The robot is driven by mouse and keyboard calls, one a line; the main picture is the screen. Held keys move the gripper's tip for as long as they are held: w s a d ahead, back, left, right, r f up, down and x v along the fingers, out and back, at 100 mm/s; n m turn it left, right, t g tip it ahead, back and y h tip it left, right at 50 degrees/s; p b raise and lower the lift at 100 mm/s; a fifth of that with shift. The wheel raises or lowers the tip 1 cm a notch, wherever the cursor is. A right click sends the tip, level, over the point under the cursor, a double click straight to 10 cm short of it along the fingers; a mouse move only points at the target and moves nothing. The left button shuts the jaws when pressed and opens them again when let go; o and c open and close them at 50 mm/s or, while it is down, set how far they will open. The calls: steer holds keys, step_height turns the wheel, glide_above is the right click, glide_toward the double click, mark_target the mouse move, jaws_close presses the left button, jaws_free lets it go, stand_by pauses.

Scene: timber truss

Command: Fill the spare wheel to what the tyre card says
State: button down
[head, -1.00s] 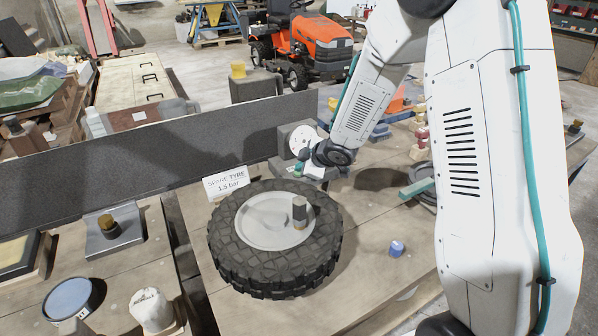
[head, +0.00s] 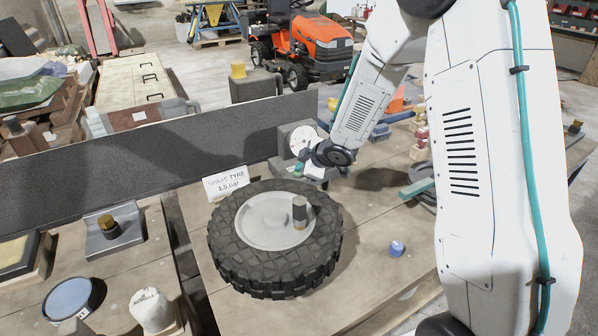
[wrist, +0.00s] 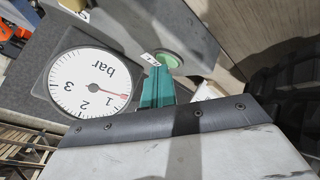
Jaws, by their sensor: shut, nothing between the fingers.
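The spare wheel (head: 230,250) lies flat on the bench, with a black tyre and a grey hub. A grey cylinder with a brass-coloured base (head: 300,212) stands on it. The tyre card (head: 226,184) behind it reads "SPARE TYRE 1.5 bar". A grey unit with a round white gauge (head: 302,138) stands behind the wheel. In the wrist view the gauge (wrist: 85,85) reads in bar, its red needle close to the 1 mark. A green button (wrist: 168,59) sits beside it. My gripper (wrist: 158,72) is shut and empty, its teal fingertips at the button; I cannot tell whether they touch it.
A small blue cap (head: 397,248) lies on the bench right of the wheel. A low dark wall (head: 150,157) runs behind the bench. A round tin (head: 73,300) and a white sack (head: 150,309) stand at the front left. The bench front between wheel and blue cap is clear.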

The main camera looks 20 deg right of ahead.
steer(key=shift+r, duration=0.1)
stand_by(0.6)
steer(key=shift+r, duration=0.8)
steer(key=shift+r, duration=0.1)
steer(key=shift+r, duration=2.4)
